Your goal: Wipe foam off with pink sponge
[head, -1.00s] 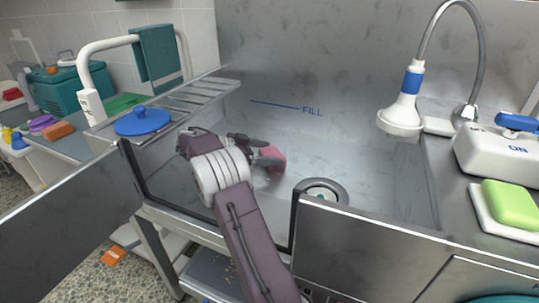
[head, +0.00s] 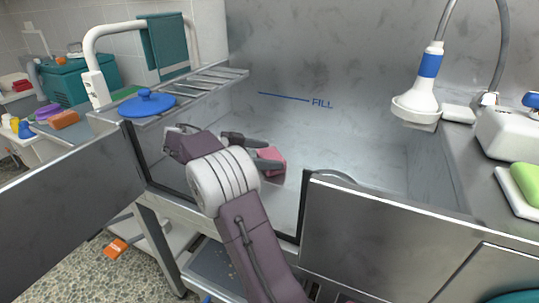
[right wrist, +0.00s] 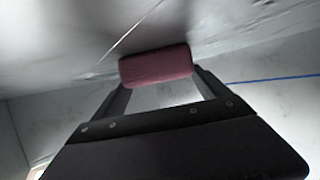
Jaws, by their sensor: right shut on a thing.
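A pink sponge (head: 272,161) is between the fingers of my right gripper (head: 262,152), inside the grey metal tub (head: 330,140). The right gripper is shut on it. In the right wrist view the pink sponge (right wrist: 156,66) is held across the two fingertips, close to a grey tub surface (right wrist: 60,50); I cannot tell if it touches. No clear foam shows on the visible tub surfaces. My right arm hides part of the tub's left side. My left gripper is not in view.
A shower head (head: 416,104) hangs over the tub's right side. A green sponge (head: 527,180) lies at the right edge. The metal front panel (head: 375,235) borders the tub.

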